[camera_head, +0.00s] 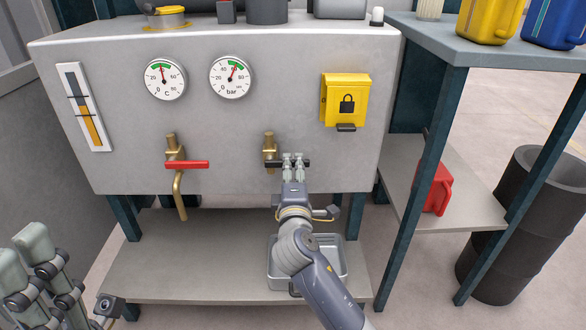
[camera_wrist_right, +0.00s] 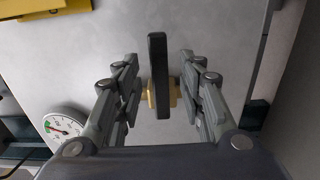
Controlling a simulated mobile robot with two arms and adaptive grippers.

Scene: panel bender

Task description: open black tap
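The black tap has a brass body (camera_head: 269,148) on the front of the grey cabinet, and its black handle (camera_head: 303,163) lies level across it. My right gripper (camera_head: 292,158) is at the right part of this handle. In the right wrist view, the black handle (camera_wrist_right: 158,75) stands between the two fingers of my right gripper (camera_wrist_right: 160,80), with a gap on each side. The fingers are open. My left gripper (camera_head: 40,275) is at the lower left, away from the tap; its fingers are apart.
A red-handled tap (camera_head: 187,164) with a brass spout is to the left. A metal tray (camera_head: 342,262) sits on the lower shelf (camera_head: 180,285), partly hidden by my right arm. Two gauges (camera_head: 165,79) and a yellow lock box (camera_head: 346,98) are above. A dark blue post (camera_head: 418,190) stands to the right.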

